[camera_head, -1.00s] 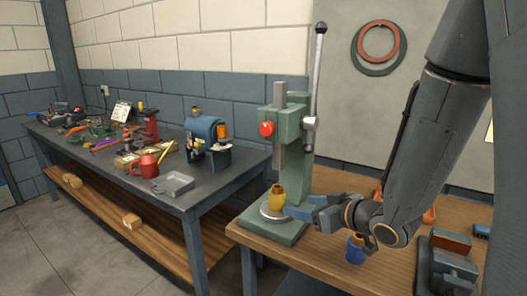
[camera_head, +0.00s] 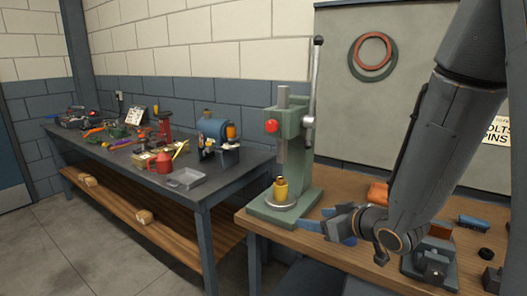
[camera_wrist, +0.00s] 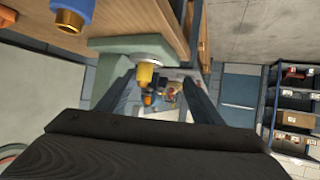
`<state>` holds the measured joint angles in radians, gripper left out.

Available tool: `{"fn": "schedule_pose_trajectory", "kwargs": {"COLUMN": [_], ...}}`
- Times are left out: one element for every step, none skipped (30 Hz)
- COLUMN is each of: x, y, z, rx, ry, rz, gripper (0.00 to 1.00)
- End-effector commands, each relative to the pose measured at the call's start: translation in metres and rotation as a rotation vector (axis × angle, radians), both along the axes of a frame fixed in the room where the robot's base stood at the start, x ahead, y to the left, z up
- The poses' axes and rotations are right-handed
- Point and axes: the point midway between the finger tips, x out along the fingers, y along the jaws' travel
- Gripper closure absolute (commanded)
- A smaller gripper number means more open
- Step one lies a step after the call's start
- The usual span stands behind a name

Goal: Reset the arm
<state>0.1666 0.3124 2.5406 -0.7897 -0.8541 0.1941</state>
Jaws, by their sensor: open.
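My gripper (camera_head: 313,219) is open and empty, low in front of the green press (camera_head: 294,150) and to the right of its round plate. A yellow-brass casing (camera_head: 281,190) stands upright on the plate, under the ram. In the wrist view, the casing (camera_wrist: 145,75) shows beyond and between the spread fingers (camera_wrist: 160,80), apart from them. A blue cylinder with a brass end (camera_wrist: 75,12) is at the top left of the wrist view. In the head view my gripper mostly hides it.
The wooden bench (camera_head: 335,182) carries an orange bin (camera_head: 378,192) and a dark fixture (camera_head: 430,262) at right. The press lever (camera_head: 314,90) rises beside my arm. A grey bench (camera_head: 215,187) with several tools stands at left. Open floor lies in front of it.

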Motion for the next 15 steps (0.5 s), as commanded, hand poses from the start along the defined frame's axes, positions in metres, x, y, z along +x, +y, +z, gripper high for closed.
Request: {"fn": "schedule_pose_trajectory", "kwargs": {"x": [0.0, 0.0, -0.001, -0.001, -0.002, -0.004, -0.005, -0.007, -0.01, -0.013, -0.016, -0.022, -0.027, -0.033, -0.044], "y": [-0.003, -0.006, -0.01, -0.013, -0.017, -0.021, -0.025, -0.029, -0.034, -0.039, -0.043, -0.048, -0.053, -0.058, -0.063], "z": [-0.002, -0.004, -0.006, -0.008, -0.01, -0.013, -0.016, -0.018, -0.021, -0.024, -0.026, -0.029, -0.032, -0.035, -0.039], "rx": [-0.016, -0.027, -0.042, -0.054, -0.066, -0.083, -0.096, -0.108, -0.126, -0.14, -0.154, -0.172, -0.186, -0.201, -0.218], "ry": [0.015, 0.025, 0.04, 0.055, 0.07, 0.091, 0.11, 0.127, 0.155, 0.179, 0.204, 0.242, 0.275, 0.311, 0.367], "rz": [-0.015, -0.028, -0.044, -0.059, -0.072, -0.093, -0.109, -0.127, -0.15, -0.169, -0.189, -0.219, -0.242, -0.266, -0.302], "gripper": [0.4, 0.4, 0.4, 0.4, 0.4, 0.4, 0.4, 0.4, 0.4, 0.4, 0.4, 0.4, 0.4, 0.4, 0.4]}}
